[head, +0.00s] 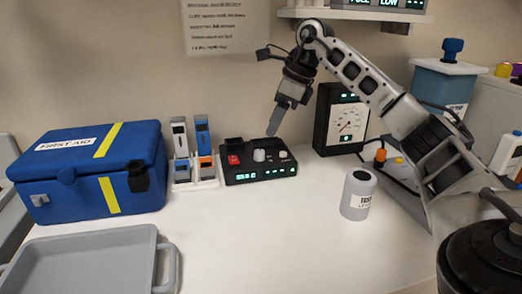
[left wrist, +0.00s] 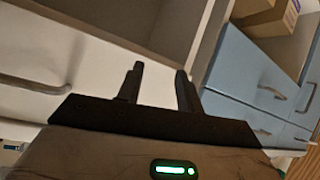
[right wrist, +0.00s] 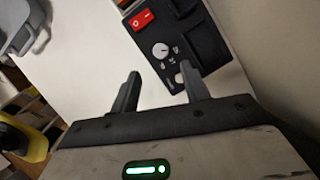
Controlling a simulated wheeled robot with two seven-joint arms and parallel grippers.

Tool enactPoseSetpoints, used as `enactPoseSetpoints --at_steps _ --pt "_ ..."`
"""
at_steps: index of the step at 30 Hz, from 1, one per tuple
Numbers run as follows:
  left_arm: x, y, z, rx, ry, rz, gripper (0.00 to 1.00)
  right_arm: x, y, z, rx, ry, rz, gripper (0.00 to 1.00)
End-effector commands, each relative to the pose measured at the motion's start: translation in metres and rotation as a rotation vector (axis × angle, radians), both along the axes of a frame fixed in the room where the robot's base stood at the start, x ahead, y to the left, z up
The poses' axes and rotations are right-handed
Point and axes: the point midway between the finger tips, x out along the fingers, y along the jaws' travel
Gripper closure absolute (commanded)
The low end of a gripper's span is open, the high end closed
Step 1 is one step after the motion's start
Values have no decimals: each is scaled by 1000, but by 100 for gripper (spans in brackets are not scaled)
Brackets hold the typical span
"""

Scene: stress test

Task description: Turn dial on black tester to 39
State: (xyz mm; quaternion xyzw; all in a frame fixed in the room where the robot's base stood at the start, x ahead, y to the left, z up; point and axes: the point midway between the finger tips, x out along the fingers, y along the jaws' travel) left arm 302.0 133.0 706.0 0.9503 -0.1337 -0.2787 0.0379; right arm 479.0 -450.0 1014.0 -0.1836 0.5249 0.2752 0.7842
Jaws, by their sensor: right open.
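The black tester (head: 262,173) stands on the white bench against the wall, with green lit readouts on its front. Its pale dial (head: 259,155) sits mid-top, between a red rocker switch (head: 233,160) and a smaller pale knob (head: 283,154). My right gripper (head: 273,130) points down just above the tester, apart from the dial. In the right wrist view the right gripper (right wrist: 160,72) is open and empty, with the dial (right wrist: 161,50) beyond the fingertips. The dial's number is too small to read. My left gripper (left wrist: 159,70) is open and empty, away from the bench.
A blue first aid box (head: 90,172) and a white rack (head: 195,182) stand left of the tester. A black gauge box (head: 342,120) and a grey canister (head: 358,195) are on its right. A grey tray (head: 85,262) lies front left. The middle bench is clear.

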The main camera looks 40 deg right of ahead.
Motion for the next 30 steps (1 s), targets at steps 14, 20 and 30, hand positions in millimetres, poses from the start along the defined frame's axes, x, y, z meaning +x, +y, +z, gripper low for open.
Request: enactPoseSetpoints --at_steps 14,20,30 --pt "3 -1 1 1 -24 -5 64 23 18 -70 0 0 1 54" --pt "3 -1 2 1 -26 -6 64 24 19 -74 0 -1 0 54" --pt "3 -1 2 0 -26 -7 64 24 19 -73 0 -1 0 98"
